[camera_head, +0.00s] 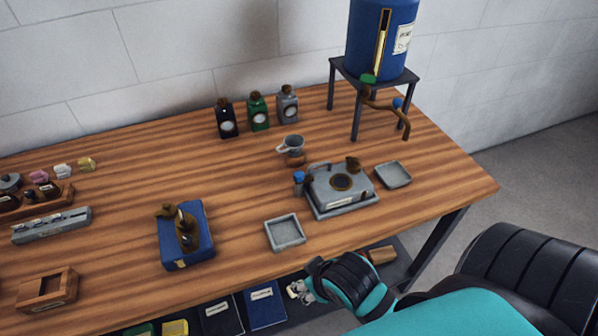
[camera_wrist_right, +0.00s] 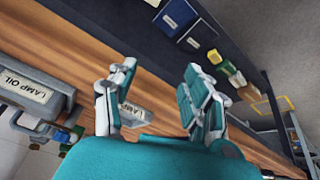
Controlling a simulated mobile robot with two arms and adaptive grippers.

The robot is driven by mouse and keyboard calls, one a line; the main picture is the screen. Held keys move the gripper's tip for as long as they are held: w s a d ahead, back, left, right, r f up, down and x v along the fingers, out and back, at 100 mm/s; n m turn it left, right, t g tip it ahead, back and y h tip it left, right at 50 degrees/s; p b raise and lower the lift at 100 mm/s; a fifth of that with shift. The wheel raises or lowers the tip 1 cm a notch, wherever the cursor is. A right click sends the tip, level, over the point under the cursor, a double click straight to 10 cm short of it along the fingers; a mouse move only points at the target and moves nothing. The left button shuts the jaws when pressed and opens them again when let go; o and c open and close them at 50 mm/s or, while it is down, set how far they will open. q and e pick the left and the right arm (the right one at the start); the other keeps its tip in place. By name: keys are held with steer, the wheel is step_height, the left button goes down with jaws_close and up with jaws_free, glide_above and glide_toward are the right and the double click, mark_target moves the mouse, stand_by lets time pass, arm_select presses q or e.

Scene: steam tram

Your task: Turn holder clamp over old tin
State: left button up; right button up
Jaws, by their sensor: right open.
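A grey holder (camera_head: 340,190) with a label stands at the right of the wooden table. A dark round piece, perhaps the old tin (camera_head: 342,182), sits in its top. A brown knob, perhaps the clamp (camera_head: 353,164), is at its back edge; I cannot tell whether it reaches over the round piece. My right gripper (camera_head: 300,291) is at the table's front edge, in front of the holder and apart from it. In the right wrist view its fingers (camera_wrist_right: 157,98) are spread and empty. A grey body labelled "LAMP OIL" (camera_wrist_right: 28,88) is at left there. My left gripper is not visible.
A grey square tray (camera_head: 284,233) lies left of the holder, a smaller tray (camera_head: 393,174) right of it. A cup (camera_head: 291,146) and several bottles (camera_head: 258,112) stand behind. A blue tank (camera_head: 380,40) stands back right. A blue block with brass piece (camera_head: 187,250) is left.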

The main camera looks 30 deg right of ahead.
steer(key=w+a+r+n+t, duration=0.1)
steer(key=w+a+r+t, duration=0.1)
steer(key=w+r+t, duration=1.4)
steer(key=w+a+r+n+y, duration=0.3)
steer(key=w+r+y, duration=0.1)
steer(key=r, duration=0.3)
steer(key=w+a+r+n+y, duration=0.3)
steer(key=w+a+r+y, duration=0.1)
steer(key=r, duration=0.3)
steer(key=s+a+r+n+g+y, duration=0.2)
steer(key=a+n+g+y, duration=0.35)
steer(key=n, duration=0.25)
steer(key=s+a+r+n+g+y, duration=0.1)
steer(key=s+a+n+g+y, duration=0.1)
steer(key=a+n+g+y, duration=0.35)
steer(key=n+g+h, duration=0.1)
steer(key=g+h, duration=0.9)
steer(key=h, duration=0.9)
glide_above(299, 174)
step_height(299, 174, down, 9)
step_height(299, 174, down, 16)
steer(key=shift+f+p, duration=0.2)
steer(key=shift+p, duration=1.05)
